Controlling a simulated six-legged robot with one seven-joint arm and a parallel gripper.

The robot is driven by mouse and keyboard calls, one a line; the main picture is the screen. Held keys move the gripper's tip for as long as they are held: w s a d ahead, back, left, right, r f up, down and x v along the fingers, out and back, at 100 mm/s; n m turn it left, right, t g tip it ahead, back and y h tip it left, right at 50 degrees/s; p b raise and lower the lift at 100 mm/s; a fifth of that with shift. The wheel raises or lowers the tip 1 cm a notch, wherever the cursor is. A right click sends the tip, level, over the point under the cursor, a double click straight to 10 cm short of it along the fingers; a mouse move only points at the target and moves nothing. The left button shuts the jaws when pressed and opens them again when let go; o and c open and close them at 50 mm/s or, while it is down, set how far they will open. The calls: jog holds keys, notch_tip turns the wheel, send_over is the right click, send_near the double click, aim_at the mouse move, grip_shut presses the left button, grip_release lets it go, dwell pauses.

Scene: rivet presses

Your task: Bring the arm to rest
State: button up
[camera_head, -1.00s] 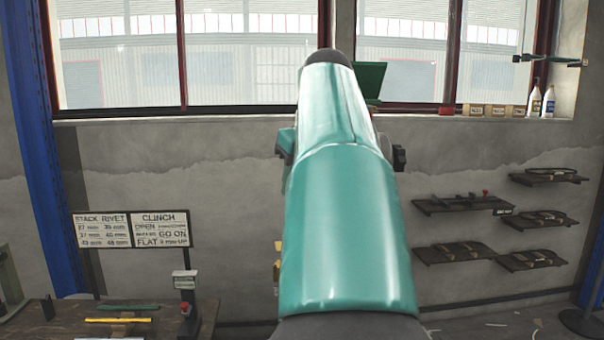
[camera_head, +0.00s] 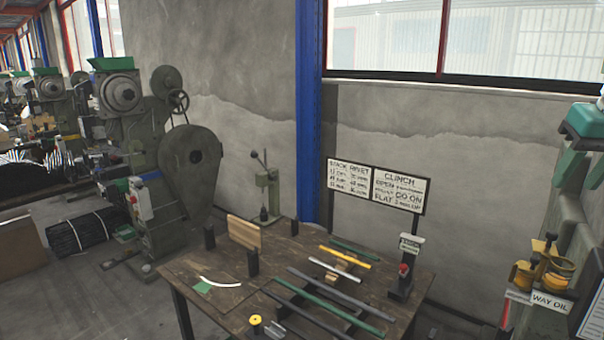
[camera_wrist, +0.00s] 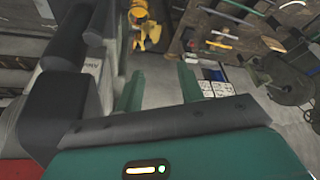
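My gripper (camera_wrist: 160,84) shows in the wrist view with two green fingers standing well apart and nothing held between them. In the head view, part of my teal gripper (camera_head: 582,165) is at the right edge, fingers pointing down, above and near yellow oil cans (camera_head: 540,270). The oil cans also show in the wrist view (camera_wrist: 146,27) beyond the fingers. Most of my arm is outside the head view.
A wooden workbench (camera_head: 215,265) holds coloured rods, a small sign post (camera_head: 405,265) and a wooden block (camera_head: 243,233). A large green rivet press (camera_head: 150,170) stands at left. A WAY OIL sign (camera_head: 553,301) is by the cans. Open floor lies at lower left.

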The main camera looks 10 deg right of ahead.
jog(key=w+a+f+n, duration=0.1)
jog(key=w+a+f, duration=0.1)
jog(key=a+f, duration=0.55)
jog(key=w+a+f+n, duration=0.15)
jog(key=a+f, duration=0.25)
jog(key=a, duration=0.7)
jog(key=s+a+f+n, duration=0.1)
jog(key=s+a+f, duration=0.2)
jog(key=a+f, duration=0.4)
jog(key=s+a+f+t+y, duration=0.1)
jog(key=s+a+f, duration=0.2)
jog(key=a+f, duration=0.5)
notch_tip(320, 180, down, 3)
jog(key=shift+s+a+f+n+y, duration=0.15)
jog(key=shift+s+n+y, duration=0.15)
jog(key=shift+s+n, duration=0.05)
